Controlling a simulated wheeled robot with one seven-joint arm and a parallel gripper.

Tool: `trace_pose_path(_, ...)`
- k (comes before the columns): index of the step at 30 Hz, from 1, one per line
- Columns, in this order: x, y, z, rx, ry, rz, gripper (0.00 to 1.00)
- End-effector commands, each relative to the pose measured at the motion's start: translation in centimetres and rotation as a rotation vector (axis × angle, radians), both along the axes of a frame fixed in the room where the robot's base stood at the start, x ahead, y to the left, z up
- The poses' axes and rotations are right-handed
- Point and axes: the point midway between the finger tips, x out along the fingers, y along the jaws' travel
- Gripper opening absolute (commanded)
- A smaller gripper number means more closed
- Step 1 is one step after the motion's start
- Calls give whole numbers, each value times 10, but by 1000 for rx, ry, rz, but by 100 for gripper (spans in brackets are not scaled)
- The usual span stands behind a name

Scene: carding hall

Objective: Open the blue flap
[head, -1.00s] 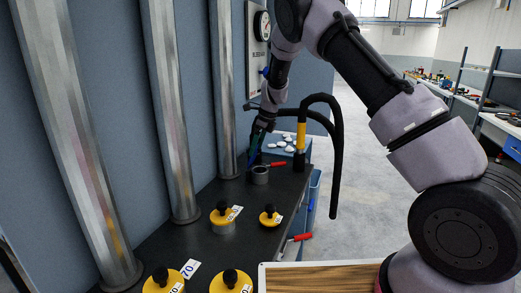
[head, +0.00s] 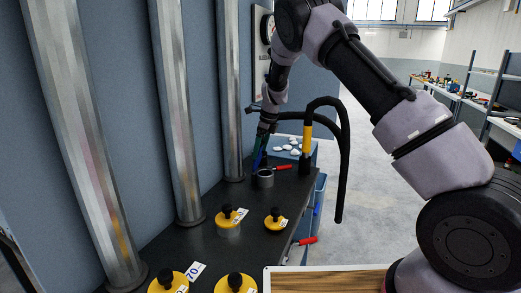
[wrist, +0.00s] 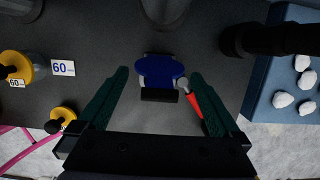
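The blue flap (wrist: 160,70) is a rounded blue plate with a black bar along its lower edge in the wrist view. It sits at a short grey pipe mouth (head: 265,180) at the far end of the dark bench. A red-handled lever (wrist: 195,105) is right beside it, also seen in the head view (head: 283,167). My gripper (wrist: 160,80) is open, its two green fingers apart on either side of the flap, with nothing visibly gripped. In the head view my gripper (head: 262,145) is above the pipe, and the flap is mostly hidden. I cannot tell its exact angle.
Yellow capped weights (head: 228,220) with number labels stand on the bench (head: 200,255). Tall metal columns (head: 175,110) line its left. A black hose (head: 342,170) with a yellow section arches at right, near a blue bin of white lumps (head: 290,147).

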Motion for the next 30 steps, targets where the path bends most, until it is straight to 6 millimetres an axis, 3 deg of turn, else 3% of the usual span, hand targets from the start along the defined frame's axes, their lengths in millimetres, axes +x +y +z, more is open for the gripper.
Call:
trace_pose_path(5,-1,-3,17,1,-3,0,100)
trace_pose_path(18,-8,-21,94,1,-3,0,100)
trace_pose_path(30,-10,-24,105,1,-1,0,100)
